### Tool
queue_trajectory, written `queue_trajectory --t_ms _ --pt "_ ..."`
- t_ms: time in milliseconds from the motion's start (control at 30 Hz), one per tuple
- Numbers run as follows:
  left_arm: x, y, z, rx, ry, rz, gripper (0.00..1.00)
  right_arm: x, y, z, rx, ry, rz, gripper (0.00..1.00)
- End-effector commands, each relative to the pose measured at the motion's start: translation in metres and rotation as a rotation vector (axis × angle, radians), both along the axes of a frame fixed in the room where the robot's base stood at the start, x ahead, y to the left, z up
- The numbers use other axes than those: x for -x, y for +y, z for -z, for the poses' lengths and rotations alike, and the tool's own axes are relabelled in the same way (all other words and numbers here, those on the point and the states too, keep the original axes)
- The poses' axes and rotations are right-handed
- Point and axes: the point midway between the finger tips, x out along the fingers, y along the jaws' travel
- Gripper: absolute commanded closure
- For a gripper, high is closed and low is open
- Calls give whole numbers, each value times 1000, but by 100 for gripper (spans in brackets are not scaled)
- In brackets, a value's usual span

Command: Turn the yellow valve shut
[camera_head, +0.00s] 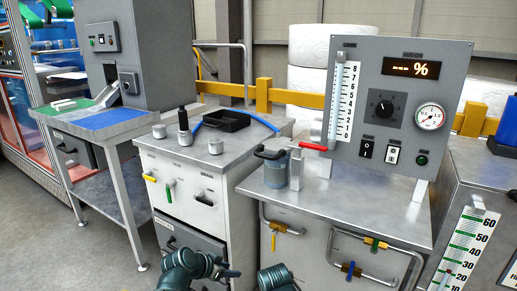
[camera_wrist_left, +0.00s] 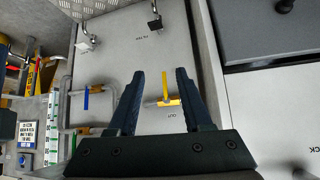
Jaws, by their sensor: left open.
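In the left wrist view, which looks upside down, a yellow valve lever (camera_wrist_left: 166,88) stands on a small brass-coloured valve body marked OUT, on a pale panel. My left gripper (camera_wrist_left: 160,73) is open, with its two dark fingers on either side of the lever in that picture. Whether they touch it I cannot tell. In the head view this looks like the yellow lever (camera_head: 273,242) hanging down under the right bench's top. Only teal arm links show at the bottom there; my left fingertips are not clear. My right gripper is not in view.
A blue lever (camera_head: 350,268) and a green lever (camera_head: 375,244) sit on pipes further right on the same front. The middle cabinet (camera_head: 190,205) carries another yellow lever (camera_head: 150,177) and a green one (camera_head: 171,190). A blue-grey pot (camera_head: 275,172) stands on the right bench.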

Motion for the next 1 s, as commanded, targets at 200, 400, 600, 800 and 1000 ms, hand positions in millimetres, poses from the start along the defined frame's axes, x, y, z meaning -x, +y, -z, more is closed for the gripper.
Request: queue_trajectory --t_ms 200,400,600,800,1000 --pt "7 -6 -14 -7 36 2 50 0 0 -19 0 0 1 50" --pt "16 -13 -29 -19 86 3 50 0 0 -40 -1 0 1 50" --pt "31 -23 -51 -41 163 -2 50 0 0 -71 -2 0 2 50" --pt "55 -34 -90 -88 279 -24 50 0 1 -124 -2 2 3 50" --pt "89 -42 -142 -175 429 -82 50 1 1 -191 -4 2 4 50"
